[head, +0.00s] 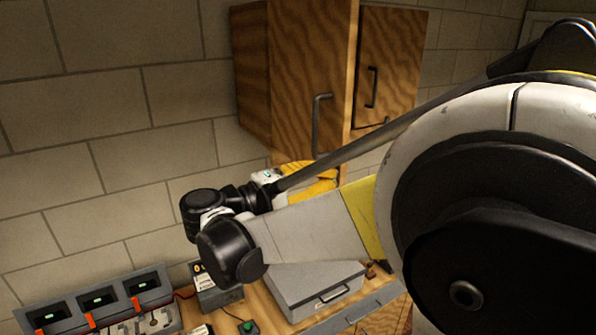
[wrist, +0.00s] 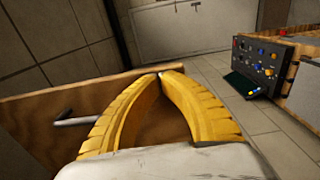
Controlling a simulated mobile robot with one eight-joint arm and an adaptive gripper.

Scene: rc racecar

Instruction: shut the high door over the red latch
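A high wooden door (head: 300,60) on the wall cabinet stands swung out, its free edge showing at the right and a dark bar handle (head: 318,125) on its face. My gripper (head: 312,180) has yellow fingers and is near the door's lower part, partly hidden behind my arm. In the wrist view, the fingertips of my gripper (wrist: 161,74) meet, with nothing seen between them. A wooden panel (wrist: 30,110) with a metal handle (wrist: 75,120) lies behind the fingers; I cannot tell whether they touch it. I cannot make out the red latch.
A second cabinet door (head: 395,55) with a handle is to the right. Below are a grey case (head: 315,285) and a row of charger-like units (head: 95,300) on the bench. The wrist view shows a control panel (wrist: 255,65) and open floor (wrist: 255,120).

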